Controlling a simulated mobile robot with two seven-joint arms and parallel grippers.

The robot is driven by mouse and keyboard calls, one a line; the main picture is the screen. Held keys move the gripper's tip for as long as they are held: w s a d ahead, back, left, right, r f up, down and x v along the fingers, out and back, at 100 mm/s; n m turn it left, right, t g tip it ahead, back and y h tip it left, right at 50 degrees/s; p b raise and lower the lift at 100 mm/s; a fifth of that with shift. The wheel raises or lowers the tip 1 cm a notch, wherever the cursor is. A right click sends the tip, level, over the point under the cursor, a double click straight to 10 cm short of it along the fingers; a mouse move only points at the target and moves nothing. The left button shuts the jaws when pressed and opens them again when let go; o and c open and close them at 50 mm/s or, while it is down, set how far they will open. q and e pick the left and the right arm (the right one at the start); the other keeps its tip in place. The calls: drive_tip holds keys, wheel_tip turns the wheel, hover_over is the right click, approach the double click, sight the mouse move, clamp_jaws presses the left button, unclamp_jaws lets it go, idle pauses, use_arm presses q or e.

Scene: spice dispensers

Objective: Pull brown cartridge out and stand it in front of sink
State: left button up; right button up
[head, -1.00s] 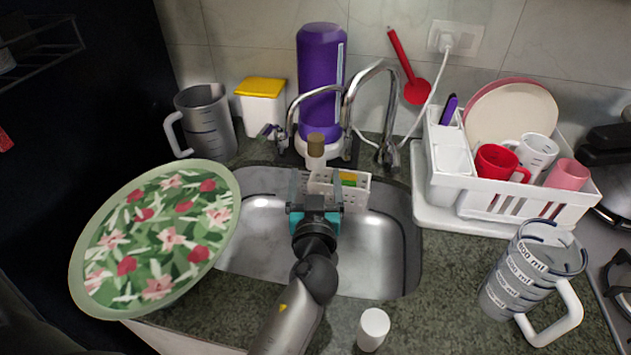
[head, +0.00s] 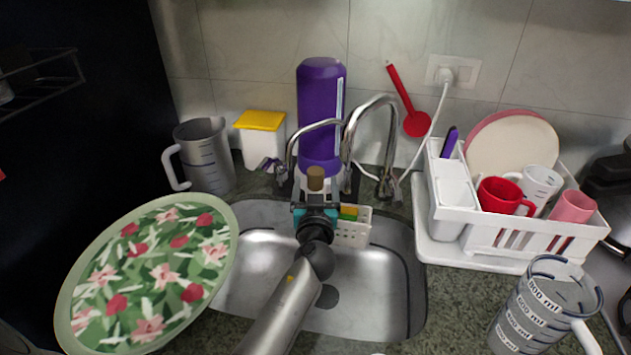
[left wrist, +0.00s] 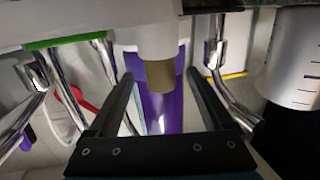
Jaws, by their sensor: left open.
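The brown cartridge (head: 316,178) stands upright behind the sink, in front of a tall purple bottle (head: 320,110) on a white base. It has a brown top and a pale body, whose lower part my gripper hides in the head view. In the left wrist view, which is upside down, the brown top (left wrist: 160,76) and white body appear between my fingers. My left gripper (head: 316,207) is open and points at the cartridge over the back of the sink; neither finger visibly touches it. The steel sink (head: 385,285) lies below my arm. My right gripper is not seen.
Chrome faucets (head: 372,105) rise on both sides of the cartridge. A white caddy (head: 352,232) with a sponge sits right beside my gripper. A floral plate (head: 150,270) is left, a dish rack (head: 480,245) and a measuring jug (head: 545,305) right.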

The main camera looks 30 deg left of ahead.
use_arm(q)
drive_tip(key=shift+x, duration=0.8)
clamp_jaws()
drive_tip(key=c, duration=0.7)
unclamp_jaws()
clamp_jaws()
drive_tip(key=shift+r+p, duration=1.8)
drive_tip(key=shift+r, duration=0.7)
drive_tip(key=shift+r+p, duration=1.45)
drive_tip(key=shift+r, duration=0.5)
